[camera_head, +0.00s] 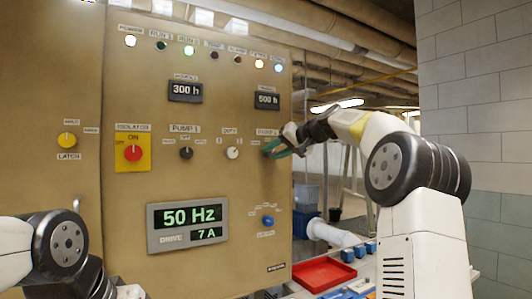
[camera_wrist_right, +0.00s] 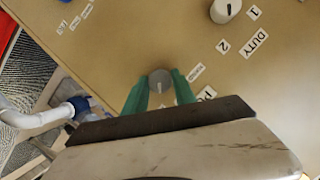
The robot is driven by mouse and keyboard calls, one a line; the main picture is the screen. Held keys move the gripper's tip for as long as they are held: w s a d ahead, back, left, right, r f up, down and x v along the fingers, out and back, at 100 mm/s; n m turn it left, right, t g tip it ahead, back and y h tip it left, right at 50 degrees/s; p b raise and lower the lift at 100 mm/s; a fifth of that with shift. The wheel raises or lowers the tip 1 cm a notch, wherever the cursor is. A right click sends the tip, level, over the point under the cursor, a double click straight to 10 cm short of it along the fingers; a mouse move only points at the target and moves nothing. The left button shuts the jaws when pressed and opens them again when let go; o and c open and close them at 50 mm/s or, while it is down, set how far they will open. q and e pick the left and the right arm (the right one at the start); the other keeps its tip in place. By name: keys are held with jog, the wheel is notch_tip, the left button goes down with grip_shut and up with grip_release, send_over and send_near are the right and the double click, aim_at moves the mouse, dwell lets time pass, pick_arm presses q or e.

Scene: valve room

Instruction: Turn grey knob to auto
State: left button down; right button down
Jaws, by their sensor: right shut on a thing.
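The grey knob (camera_wrist_right: 161,76) is on the tan panel in the right wrist view, between the green fingertips of my right gripper (camera_wrist_right: 159,88). A pale pointer mark shows on its face; the small labels around it are too blurred to tell which one it points at. In the head view my right gripper (camera_head: 275,149) reaches the panel from the right, just below the PUMP 2 label, and its fingers mostly hide the knob. It is shut on the knob. My left arm shows at the lower left, away from the panel controls; its gripper is not in view.
A white DUTY knob (camera_head: 232,153), a dark PUMP 1 knob (camera_head: 186,153) and a red isolator switch (camera_head: 133,153) sit left of my right gripper. A blue knob (camera_head: 267,221) is below. A red tray (camera_head: 324,274) lies at the lower right.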

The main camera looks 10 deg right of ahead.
jog(key=shift+f, duration=0.1)
jog(key=c, duration=1)
grip_release()
jog(key=shift+c, duration=0.2)
jog(key=shift+d, duration=0.1)
jog(key=v, duration=0.7)
jog(key=shift+s, duration=0.3)
jog(key=shift+d, duration=0.15)
